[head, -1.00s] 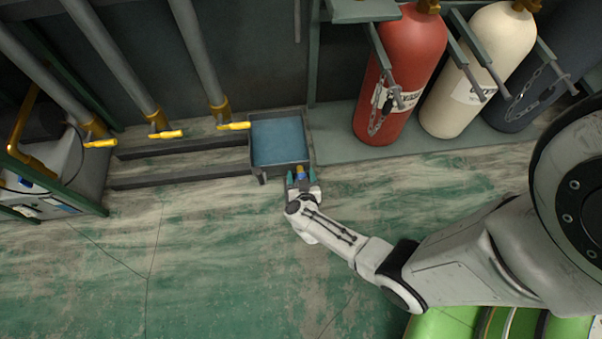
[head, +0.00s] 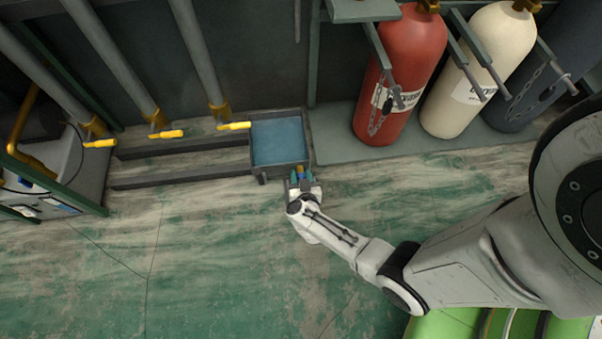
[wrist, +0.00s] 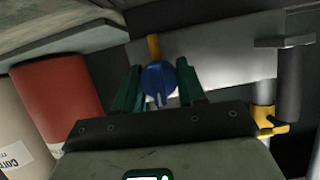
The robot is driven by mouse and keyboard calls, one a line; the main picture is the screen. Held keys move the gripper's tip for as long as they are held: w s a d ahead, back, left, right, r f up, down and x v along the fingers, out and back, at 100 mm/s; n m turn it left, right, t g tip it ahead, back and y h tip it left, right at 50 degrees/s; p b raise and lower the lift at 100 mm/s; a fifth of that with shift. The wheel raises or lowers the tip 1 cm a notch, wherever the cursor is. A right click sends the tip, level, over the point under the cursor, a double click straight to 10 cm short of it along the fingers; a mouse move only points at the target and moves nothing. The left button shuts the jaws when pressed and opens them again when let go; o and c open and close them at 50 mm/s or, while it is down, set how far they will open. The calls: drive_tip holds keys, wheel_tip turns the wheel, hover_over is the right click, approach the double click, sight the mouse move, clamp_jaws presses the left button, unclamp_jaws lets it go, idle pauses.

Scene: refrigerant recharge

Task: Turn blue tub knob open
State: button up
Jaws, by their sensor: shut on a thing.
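The tub (head: 279,143) is a dark metal box with blue inside, on the floor by the back wall in the head view. Its blue knob (wrist: 159,80) shows between my green fingers in the wrist view, on a short brass stem (wrist: 154,47). My gripper (head: 301,176) is at the front face of the tub, shut on the blue knob. In the wrist view my gripper (wrist: 160,88) has one finger on each side of the knob. The fingers partly hide the knob in the head view.
A red cylinder (head: 402,75), a cream cylinder (head: 479,75) and a dark cylinder stand chained to the right. Pipes with yellow handles (head: 234,125) stand to the left. A grey machine (head: 40,165) is at the far left. The green floor in front is clear.

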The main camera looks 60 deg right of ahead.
drive_tip(key=m+t+y, duration=0.1)
drive_tip(key=m, duration=0.1)
drive_tip(key=m+t, duration=0.1)
drive_tip(key=m, duration=0.1)
drive_tip(key=shift+s+f+m+t+y+b, duration=0.1)
drive_tip(key=shift+f+m+t+y+b, duration=0.05)
drive_tip(key=shift+m+t+y+b, duration=0.2)
drive_tip(key=m+t, duration=0.1)
drive_tip(key=m, duration=0.1)
drive_tip(key=m+t, duration=0.1)
drive_tip(key=m, duration=0.1)
drive_tip(key=shift+d+t+y, duration=0.1)
drive_tip(key=shift+t+y, duration=0.15)
drive_tip(key=shift+s+m, duration=0.1)
drive_tip(key=shift+m, duration=0.25)
idle(0.4)
drive_tip(key=o, duration=1)
drive_tip(key=shift+o, duration=0.2)
drive_tip(key=p+v, duration=0.3)
drive_tip(key=v, duration=0.7)
drive_tip(key=shift+s, duration=0.35)
